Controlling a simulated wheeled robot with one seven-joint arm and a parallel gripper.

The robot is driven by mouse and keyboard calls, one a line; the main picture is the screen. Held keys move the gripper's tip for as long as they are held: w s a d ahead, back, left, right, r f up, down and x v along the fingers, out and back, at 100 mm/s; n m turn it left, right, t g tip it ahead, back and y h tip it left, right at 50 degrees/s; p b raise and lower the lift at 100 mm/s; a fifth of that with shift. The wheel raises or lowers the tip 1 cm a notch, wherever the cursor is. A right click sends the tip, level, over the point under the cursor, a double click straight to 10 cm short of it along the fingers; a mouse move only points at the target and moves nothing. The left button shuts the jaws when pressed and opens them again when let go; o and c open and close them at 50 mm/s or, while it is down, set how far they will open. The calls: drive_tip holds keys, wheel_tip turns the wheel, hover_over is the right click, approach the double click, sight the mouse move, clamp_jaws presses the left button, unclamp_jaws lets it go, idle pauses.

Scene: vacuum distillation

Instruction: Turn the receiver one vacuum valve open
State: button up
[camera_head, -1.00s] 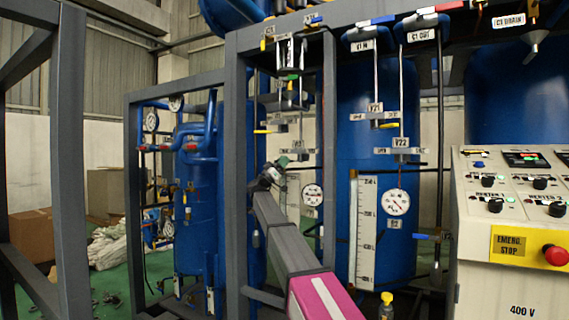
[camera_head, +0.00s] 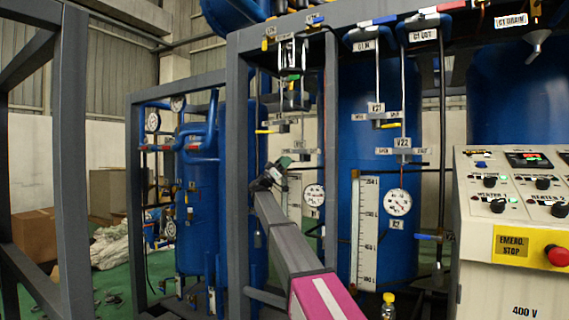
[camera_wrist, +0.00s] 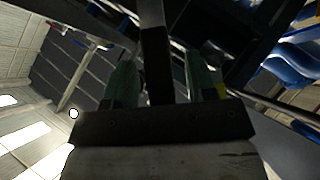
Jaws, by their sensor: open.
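My gripper (camera_head: 276,168) is at the end of my raised arm, by the upright frame posts and left of a round gauge (camera_head: 314,194). In the wrist view, its two green fingers (camera_wrist: 160,78) stand apart, with a dark bar showing between them. No valve handle can be made out between the fingers. Above the gripper are small labelled valve plates, one with a yellow handle (camera_head: 265,131).
A dark grey post (camera_head: 238,200) stands close left of my arm. A blue tank (camera_head: 345,130) with a white level scale (camera_head: 367,235) is to the right. A control panel (camera_head: 510,220) with a red emergency stop (camera_head: 556,256) fills the right edge.

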drive_tip(key=v, duration=1)
drive_tip(key=shift+a+f+g, duration=0.3)
drive_tip(key=shift+a, duration=0.1)
